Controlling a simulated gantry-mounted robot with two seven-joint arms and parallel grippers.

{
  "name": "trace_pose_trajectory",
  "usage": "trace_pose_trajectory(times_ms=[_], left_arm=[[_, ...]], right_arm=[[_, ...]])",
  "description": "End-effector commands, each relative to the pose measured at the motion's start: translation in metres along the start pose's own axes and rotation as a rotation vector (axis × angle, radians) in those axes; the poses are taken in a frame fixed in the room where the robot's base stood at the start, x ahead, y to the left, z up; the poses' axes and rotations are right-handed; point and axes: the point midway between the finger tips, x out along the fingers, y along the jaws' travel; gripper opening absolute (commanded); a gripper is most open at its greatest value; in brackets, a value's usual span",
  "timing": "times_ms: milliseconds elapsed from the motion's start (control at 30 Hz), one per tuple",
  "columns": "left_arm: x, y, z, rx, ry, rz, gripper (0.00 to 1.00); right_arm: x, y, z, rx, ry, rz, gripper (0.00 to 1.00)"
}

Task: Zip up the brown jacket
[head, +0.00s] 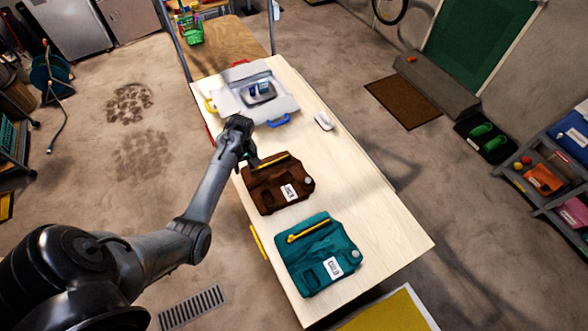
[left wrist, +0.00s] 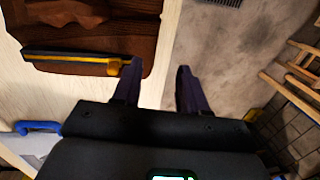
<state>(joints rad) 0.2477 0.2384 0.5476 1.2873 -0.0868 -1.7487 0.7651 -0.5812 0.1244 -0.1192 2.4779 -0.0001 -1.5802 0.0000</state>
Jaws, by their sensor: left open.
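The brown jacket (head: 283,194) lies folded flat on the pale table (head: 380,218), with a white tag on it. A yellow and dark zipper strip (head: 273,160) runs along its far edge; the strip also shows in the left wrist view (left wrist: 75,60). My left gripper (head: 249,160) is at the jacket's far left corner. In the left wrist view its fingers (left wrist: 158,75) are apart with nothing between them. One fingertip is close to the strip's yellow end; I cannot tell whether they touch. My right gripper is out of view.
A folded teal jacket (head: 318,257) with a yellow strip lies nearer on the table. A grey-white tray-like item (head: 232,105) with coloured handles stands at the far end, beside a small white object (head: 323,121). The table's right side is bare.

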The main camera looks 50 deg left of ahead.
Motion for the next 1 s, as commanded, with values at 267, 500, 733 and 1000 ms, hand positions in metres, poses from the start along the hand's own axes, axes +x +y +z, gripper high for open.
trace_pose_trajectory(times_ms=[267, 500, 733, 1000], left_arm=[[-0.048, 0.049, -0.028, -0.025, 0.039, 0.136, 0.43], [-0.030, 0.055, -0.029, -0.023, 0.040, 0.142, 0.43], [0.007, 0.060, -0.031, -0.023, 0.041, 0.142, 0.43], [0.041, 0.065, -0.033, -0.023, 0.043, 0.142, 0.43]], right_arm=[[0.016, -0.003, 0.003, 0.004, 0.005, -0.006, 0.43], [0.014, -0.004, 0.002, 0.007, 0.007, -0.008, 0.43], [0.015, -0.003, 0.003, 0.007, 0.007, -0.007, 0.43], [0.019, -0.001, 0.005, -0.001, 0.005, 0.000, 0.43]])
